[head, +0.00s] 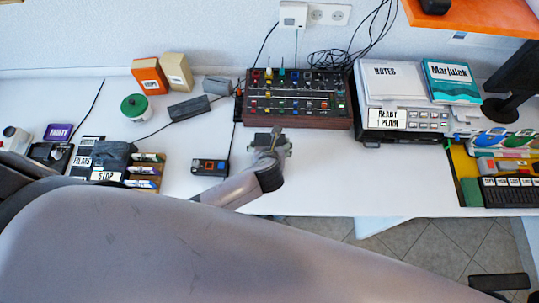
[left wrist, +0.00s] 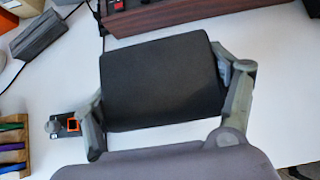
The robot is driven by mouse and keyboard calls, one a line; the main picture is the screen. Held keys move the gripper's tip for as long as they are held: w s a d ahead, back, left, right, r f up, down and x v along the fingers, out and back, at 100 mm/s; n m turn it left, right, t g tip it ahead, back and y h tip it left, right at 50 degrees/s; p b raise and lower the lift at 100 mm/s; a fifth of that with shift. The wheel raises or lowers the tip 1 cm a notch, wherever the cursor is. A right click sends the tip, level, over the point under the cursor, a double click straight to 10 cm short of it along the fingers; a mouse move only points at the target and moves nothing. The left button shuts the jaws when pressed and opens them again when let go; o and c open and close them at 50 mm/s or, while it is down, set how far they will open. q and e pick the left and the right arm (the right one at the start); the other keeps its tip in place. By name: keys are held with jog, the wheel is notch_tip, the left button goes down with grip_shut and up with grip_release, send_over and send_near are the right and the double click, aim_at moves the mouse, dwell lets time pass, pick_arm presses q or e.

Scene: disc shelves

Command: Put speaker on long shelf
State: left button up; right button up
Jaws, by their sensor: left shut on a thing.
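My left gripper (head: 272,143) is over the white desk, just in front of the mixer. In the left wrist view the left gripper (left wrist: 170,92) has its fingers on both sides of a dark, box-shaped speaker (left wrist: 160,80) and is shut on it. The speaker's plain dark face fills the space between the fingers. In the head view the speaker is mostly hidden by the gripper. An orange shelf (head: 470,20) is on the wall at the top right, cut by the picture edge; I cannot tell if it is the long shelf. My right gripper is not in view.
The mixer (head: 296,107) with knobs stands behind the gripper. A dark adapter (head: 188,107) and a small black box (head: 210,167) lie to the left. Notes and a teal book (head: 452,82) are stacked at right. A dark monitor stand (head: 505,108) is below the orange shelf.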

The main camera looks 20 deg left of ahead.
pick_arm(q)
jog(key=shift+w+r, duration=0.1)
jog(key=c, duration=1.3)
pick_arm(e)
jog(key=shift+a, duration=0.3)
